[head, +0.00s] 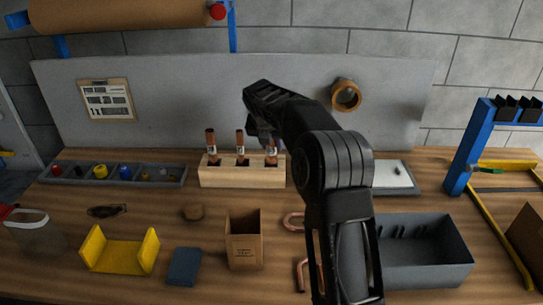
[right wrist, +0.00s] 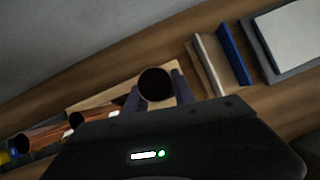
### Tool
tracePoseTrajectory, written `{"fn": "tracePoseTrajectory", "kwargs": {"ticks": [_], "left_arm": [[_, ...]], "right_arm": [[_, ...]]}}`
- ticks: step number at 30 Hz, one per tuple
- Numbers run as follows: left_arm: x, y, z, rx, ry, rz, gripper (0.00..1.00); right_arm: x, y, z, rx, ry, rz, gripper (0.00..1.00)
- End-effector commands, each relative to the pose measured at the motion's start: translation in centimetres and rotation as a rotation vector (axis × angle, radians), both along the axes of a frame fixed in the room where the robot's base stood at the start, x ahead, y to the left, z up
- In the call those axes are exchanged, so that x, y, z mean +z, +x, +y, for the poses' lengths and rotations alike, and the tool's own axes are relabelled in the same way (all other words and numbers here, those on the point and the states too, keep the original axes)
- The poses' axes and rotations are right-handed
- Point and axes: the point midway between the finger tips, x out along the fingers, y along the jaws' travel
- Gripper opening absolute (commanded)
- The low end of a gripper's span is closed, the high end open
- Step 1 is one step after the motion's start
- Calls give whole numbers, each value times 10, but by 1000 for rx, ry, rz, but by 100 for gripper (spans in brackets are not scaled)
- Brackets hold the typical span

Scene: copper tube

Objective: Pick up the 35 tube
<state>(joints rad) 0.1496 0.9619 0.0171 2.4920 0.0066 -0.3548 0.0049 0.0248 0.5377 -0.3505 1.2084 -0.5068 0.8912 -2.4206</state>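Three copper tubes stand upright in a wooden block (head: 243,176) at the back middle of the bench: a left tube (head: 211,143), a middle tube (head: 240,143) and a right tube (head: 272,153). Their labels are too small to read. My right gripper (head: 264,138) is over the right tube. In the right wrist view, the round dark end of that tube (right wrist: 155,85) sits between my two fingers. Whether they press on it is hidden. The other tubes (right wrist: 40,138) lie to its left there. My left gripper is not in view.
A long parts tray (head: 115,173) is left of the block. A cardboard box (head: 243,240), yellow holder (head: 118,250), bent copper pipes (head: 293,221) and a grey bin (head: 425,265) stand in front. A blue frame (head: 468,150) rises at right.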

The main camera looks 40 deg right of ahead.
Motion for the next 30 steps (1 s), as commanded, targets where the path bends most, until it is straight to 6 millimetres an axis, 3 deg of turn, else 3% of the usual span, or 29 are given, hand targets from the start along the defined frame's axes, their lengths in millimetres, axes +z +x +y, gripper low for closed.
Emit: {"fn": "tracePoseTrajectory", "kwargs": {"ticks": [10, 24, 30], "left_arm": [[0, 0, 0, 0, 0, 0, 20], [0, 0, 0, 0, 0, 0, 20], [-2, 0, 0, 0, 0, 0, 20]], "right_arm": [[0, 0, 0, 0, 0, 0, 0], [2, 0, 0, 0, 0, -1, 0], [20, 1, -1, -1, -2, -5, 0]]}}
